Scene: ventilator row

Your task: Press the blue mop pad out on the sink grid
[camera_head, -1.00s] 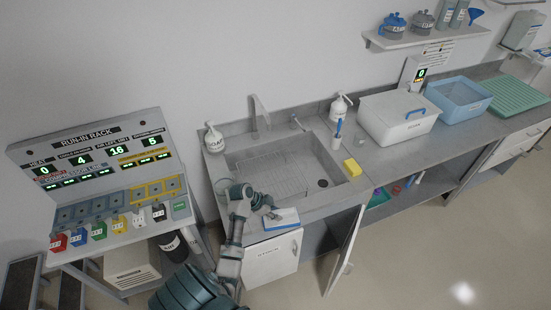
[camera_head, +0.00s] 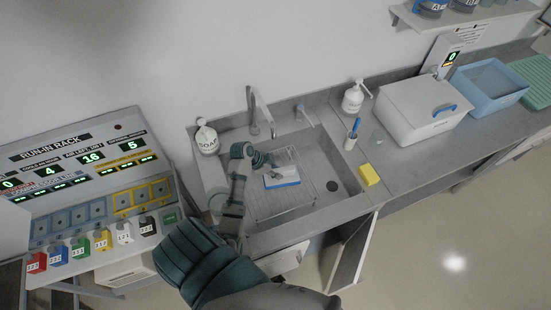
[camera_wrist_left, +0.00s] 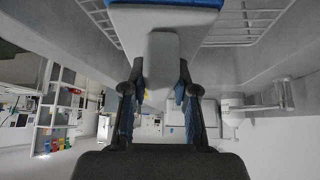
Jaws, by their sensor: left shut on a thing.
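The mop pad (camera_head: 283,184) shows as a blue edge under a pale grey plate, over the sink grid. The wire sink grid (camera_head: 262,208) lies in the left part of the sink basin. My left gripper (camera_head: 267,165) is shut on the pad's grey grip. In the left wrist view, the gripper (camera_wrist_left: 160,85) holds the grey grip block (camera_wrist_left: 163,55), with the blue pad (camera_wrist_left: 195,3) at the top edge and grid wires beyond. I cannot tell whether the pad touches the grid. My right gripper is not in view.
The faucet (camera_head: 262,110) rises behind the grid. A soap bottle (camera_head: 206,137) stands at the sink's back left corner. A yellow sponge (camera_head: 369,176) and a white lidded box (camera_head: 420,105) are on the right. The sink's right part, with the drain (camera_head: 332,186), is clear.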

